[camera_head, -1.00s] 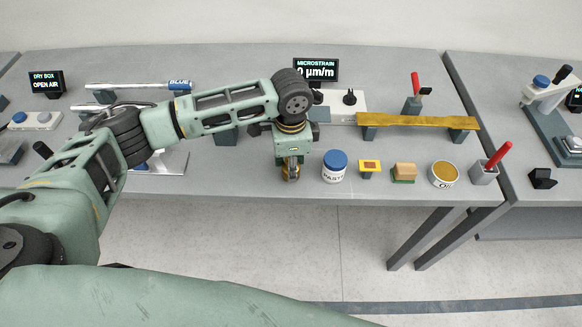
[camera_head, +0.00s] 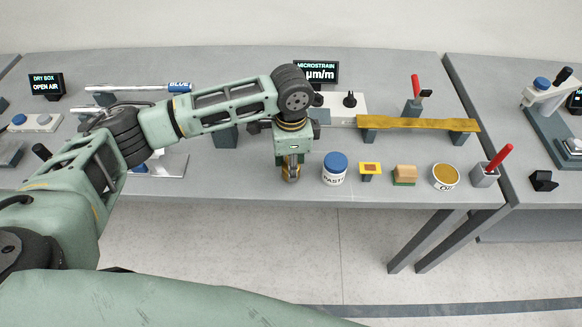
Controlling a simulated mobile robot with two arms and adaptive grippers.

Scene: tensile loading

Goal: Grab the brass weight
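My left gripper (camera_head: 291,174) points down at the front part of the bench, left of the white paste jar. A small brass-coloured piece, likely the brass weight (camera_head: 290,172), shows between and behind its fingers. Most of it is hidden by the fingers, and I cannot tell whether they touch it or stand apart from it. My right gripper is not in view.
The paste jar (camera_head: 335,168) with a blue lid stands close to the right of the gripper. A brass-coloured beam (camera_head: 418,124) lies behind.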

